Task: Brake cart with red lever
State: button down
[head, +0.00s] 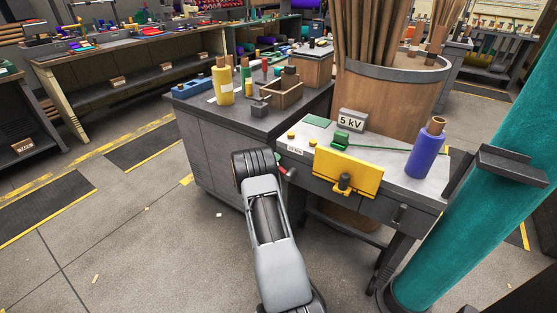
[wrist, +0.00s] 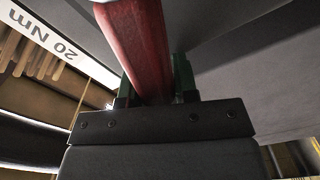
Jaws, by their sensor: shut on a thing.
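The red lever (wrist: 138,45) runs between the jaws of my gripper (wrist: 155,88) in the wrist view. The green finger pads are on both sides of it, and the gripper is shut on it. In the head view a small red part of the lever (head: 281,167) shows beside my gripper (head: 287,174), at the left end of the grey-topped cart (head: 405,172). My arm hides most of the lever there. The cart's wheels cannot be made out clearly.
A dark grey cabinet (head: 205,150) stands left of the cart, with a yellow bottle (head: 222,85) on top. A teal column (head: 480,195) stands at right. Floor at left is open.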

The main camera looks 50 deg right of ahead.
jog(key=c, duration=0.9)
grip_release()
jog(key=a, duration=0.4)
jog(key=s+a+p, duration=0.1)
jog(key=a, duration=0.4)
jog(key=s+a, duration=0.1)
jog(key=a, duration=0.3)
jog(key=shift+s+a, duration=0.1)
jog(key=shift+a, duration=0.2)
